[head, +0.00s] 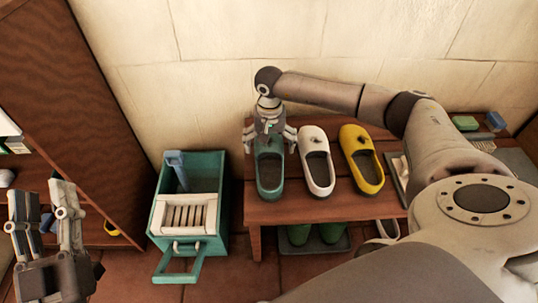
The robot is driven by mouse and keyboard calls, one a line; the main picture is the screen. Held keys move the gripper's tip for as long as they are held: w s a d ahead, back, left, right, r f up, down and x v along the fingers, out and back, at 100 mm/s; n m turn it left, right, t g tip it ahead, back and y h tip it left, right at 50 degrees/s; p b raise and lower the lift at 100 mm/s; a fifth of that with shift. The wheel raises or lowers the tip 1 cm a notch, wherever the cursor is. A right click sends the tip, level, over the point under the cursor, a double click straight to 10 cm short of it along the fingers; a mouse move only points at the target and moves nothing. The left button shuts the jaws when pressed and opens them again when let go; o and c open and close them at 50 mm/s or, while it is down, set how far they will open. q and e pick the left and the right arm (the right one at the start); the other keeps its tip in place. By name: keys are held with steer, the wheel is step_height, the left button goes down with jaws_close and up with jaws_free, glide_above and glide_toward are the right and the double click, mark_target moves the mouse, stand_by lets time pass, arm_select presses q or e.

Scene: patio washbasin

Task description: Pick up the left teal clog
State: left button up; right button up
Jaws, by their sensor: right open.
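The teal clog (262,187) sits at the left end of the wooden bench, its open heel part towards me. My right gripper (270,143) is above and around its far end, pointing down, with its fingers spread to either side. The fingers hide that end of the clog, and I cannot tell whether they touch it. My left gripper (47,215) is at the lower left, away from the bench, with its fingers apart and nothing between them.
A white clog (317,174) stands close to the right of the teal one, then a yellow clog (370,178). A teal crate (219,215) stands left of the bench (290,210). Green footwear (331,232) is underneath. The tiled wall (210,70) is close behind.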

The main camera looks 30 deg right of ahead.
mark_target(269, 152)
step_height(269, 152, down, 4)
steer(key=shift+w+r+b, duration=0.15)
steer(key=shift+r+b, duration=0.05)
steer(key=shift+b, duration=0.35)
steer(key=c, duration=1)
arm_select(q)
steer(key=s+r+t, duration=0.1)
steer(key=s+r+t+h, duration=0.1)
steer(key=r, duration=0.1)
steer(key=s+r+t, duration=0.1)
steer(key=shift+s+a+r, duration=0.15)
steer(key=shift+s+r, duration=0.1)
steer(key=shift+r, duration=0.15)
arm_select(e)
steer(key=shift+c, duration=0.2)
steer(key=shift+r, duration=0.1)
